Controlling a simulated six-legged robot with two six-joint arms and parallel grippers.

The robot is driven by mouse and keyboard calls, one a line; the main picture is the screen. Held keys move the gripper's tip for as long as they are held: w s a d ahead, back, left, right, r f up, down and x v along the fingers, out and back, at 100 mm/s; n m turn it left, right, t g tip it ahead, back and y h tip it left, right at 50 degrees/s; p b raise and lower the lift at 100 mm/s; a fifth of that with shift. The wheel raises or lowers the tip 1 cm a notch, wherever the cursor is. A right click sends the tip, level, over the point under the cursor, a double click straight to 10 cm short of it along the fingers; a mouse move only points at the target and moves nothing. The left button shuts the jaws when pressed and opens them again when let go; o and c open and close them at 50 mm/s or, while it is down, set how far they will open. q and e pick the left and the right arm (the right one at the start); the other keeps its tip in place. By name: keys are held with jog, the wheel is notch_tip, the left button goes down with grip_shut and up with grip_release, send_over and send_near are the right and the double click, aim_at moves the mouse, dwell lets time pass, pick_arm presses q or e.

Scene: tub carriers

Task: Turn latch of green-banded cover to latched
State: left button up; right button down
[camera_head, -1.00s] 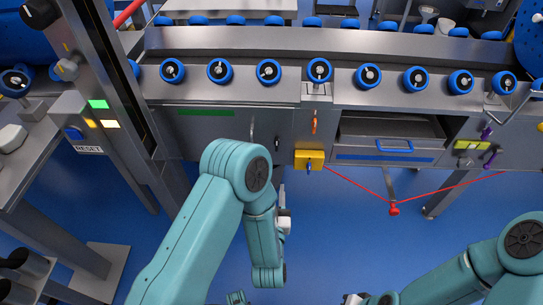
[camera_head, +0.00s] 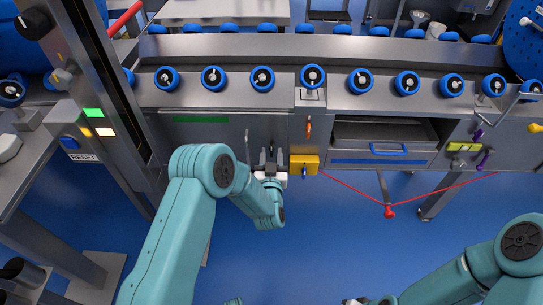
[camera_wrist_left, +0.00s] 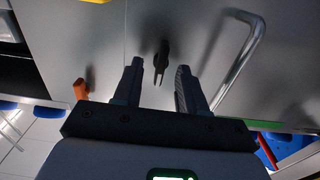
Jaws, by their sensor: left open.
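The green-banded cover is a grey panel (camera_head: 215,140) with a green strip along its top, at left of centre in the head view. Its latch is a small dark lever (camera_wrist_left: 161,58) that stands upright in the left wrist view. My left gripper (camera_wrist_left: 160,75) is open, with one finger on each side of the latch. Gaps show between the lever and both fingers. In the head view the left gripper (camera_head: 268,158) is at the cover's right part and mostly hides the latch.
A grey bar handle (camera_wrist_left: 240,65) stands out from the cover close to one finger. An orange lever (camera_head: 308,128) and a yellow block (camera_head: 304,164) are just right of the gripper. A red cord (camera_head: 345,185) hangs from the block.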

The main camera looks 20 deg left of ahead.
pick_arm(q)
jog(key=shift+w, duration=0.2)
jog(key=shift+a, duration=0.1)
grip_shut()
